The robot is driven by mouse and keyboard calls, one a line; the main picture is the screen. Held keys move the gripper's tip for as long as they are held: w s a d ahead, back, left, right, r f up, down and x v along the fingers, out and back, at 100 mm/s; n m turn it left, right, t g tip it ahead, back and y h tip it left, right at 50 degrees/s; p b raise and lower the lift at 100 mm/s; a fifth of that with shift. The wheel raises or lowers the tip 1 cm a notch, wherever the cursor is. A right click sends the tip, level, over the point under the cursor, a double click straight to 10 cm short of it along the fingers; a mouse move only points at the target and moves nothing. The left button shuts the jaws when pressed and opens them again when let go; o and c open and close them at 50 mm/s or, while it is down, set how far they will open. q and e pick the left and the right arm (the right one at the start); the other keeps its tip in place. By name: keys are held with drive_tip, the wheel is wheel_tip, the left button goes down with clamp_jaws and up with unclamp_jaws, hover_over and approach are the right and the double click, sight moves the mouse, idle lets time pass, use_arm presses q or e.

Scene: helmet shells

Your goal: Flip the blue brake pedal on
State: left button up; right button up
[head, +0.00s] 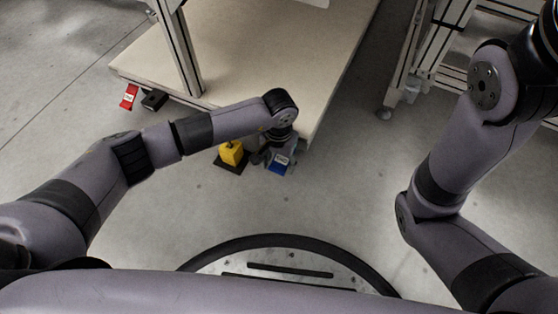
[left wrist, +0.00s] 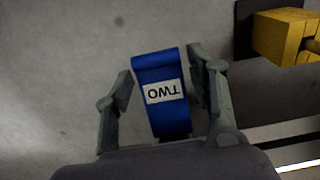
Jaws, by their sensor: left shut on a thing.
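The blue brake pedal (head: 281,163) is low on the floor by the front corner of the platform, partly covered by my left gripper (head: 268,156). In the left wrist view the blue pedal (left wrist: 163,112) carries a white label reading TWO, upside down in the picture. The pedal's lower end is hidden behind the gripper body. My right arm is at the right of the head view; its gripper is out of sight.
A yellow block on a dark base (head: 232,153) stands just left of the blue pedal; it also shows in the left wrist view (left wrist: 280,36). A red pedal (head: 129,97) and black base (head: 154,100) lie farther left. The beige platform (head: 262,60) is behind. Floor in front is clear.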

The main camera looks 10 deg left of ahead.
use_arm(q)
drive_tip(key=c, duration=0.7)
drive_tip(key=shift+f+t+h, duration=0.3)
drive_tip(key=shift+f+t, duration=0.25)
drive_tip(key=shift+t, duration=0.35)
clamp_jaws()
drive_tip(key=shift+d+f+t+b, duration=0.1)
drive_tip(key=shift+f+t+b, duration=0.25)
drive_tip(key=shift+t, duration=0.15)
drive_tip(key=shift+d, duration=0.1)
drive_tip(key=shift+s, duration=0.1)
drive_tip(key=o, duration=1.2)
unclamp_jaws()
drive_tip(key=shift+d, duration=0.1)
drive_tip(key=o, duration=0.4)
drive_tip(key=shift+a+r, duration=0.15)
drive_tip(key=shift+a, duration=0.05)
